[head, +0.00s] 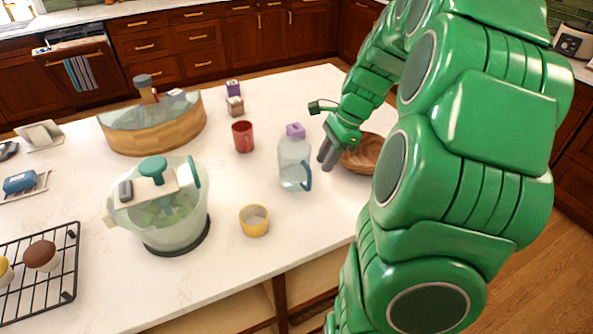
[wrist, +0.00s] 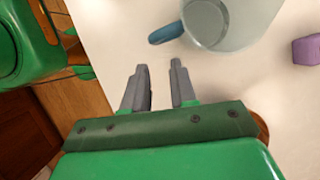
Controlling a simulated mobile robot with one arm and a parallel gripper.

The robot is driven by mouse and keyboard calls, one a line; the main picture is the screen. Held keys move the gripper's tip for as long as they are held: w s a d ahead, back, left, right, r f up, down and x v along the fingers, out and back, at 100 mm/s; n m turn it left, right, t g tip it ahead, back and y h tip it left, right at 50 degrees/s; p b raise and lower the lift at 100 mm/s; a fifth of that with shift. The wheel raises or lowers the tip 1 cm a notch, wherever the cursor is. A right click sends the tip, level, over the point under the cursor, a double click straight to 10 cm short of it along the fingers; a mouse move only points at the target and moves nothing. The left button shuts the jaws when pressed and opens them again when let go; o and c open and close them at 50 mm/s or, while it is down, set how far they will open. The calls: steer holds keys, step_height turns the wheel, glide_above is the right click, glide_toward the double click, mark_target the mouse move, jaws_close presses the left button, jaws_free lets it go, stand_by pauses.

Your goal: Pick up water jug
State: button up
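The water jug (head: 294,163) stands upright on the white island counter. It is clear, with a purple cap and a blue handle low on its right side. In the wrist view the jug (wrist: 228,22) is cut off by the top edge, with its blue handle (wrist: 166,33) pointing left. My gripper (head: 327,160) is just right of the jug in the head view, at about the height of its body. In the wrist view my gripper (wrist: 158,68) has its two grey fingers apart, with nothing between them. The fingertips are a short way from the handle.
A wooden bowl (head: 362,153) sits right behind my gripper. A red mug (head: 243,137) and a yellow cup (head: 254,221) stand left of the jug. A salad spinner (head: 160,212) and a large wooden-sided container (head: 150,138) are further left. Counter between the jug and front edge is clear.

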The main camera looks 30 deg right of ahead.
mark_target(298, 171)
steer(key=shift+a+r+x, duration=0.1)
steer(key=shift+a+x, duration=0.05)
steer(key=shift+x, duration=1.1)
steer(key=shift+a+r+x, duration=0.1)
steer(key=shift+a+x, duration=0.1)
steer(key=shift+x, duration=1)
steer(key=shift+a+x, duration=0.15)
steer(key=shift+x, duration=1.1)
steer(key=shift+s, duration=0.15)
steer(key=shift+c, duration=0.2)
jaws_close()
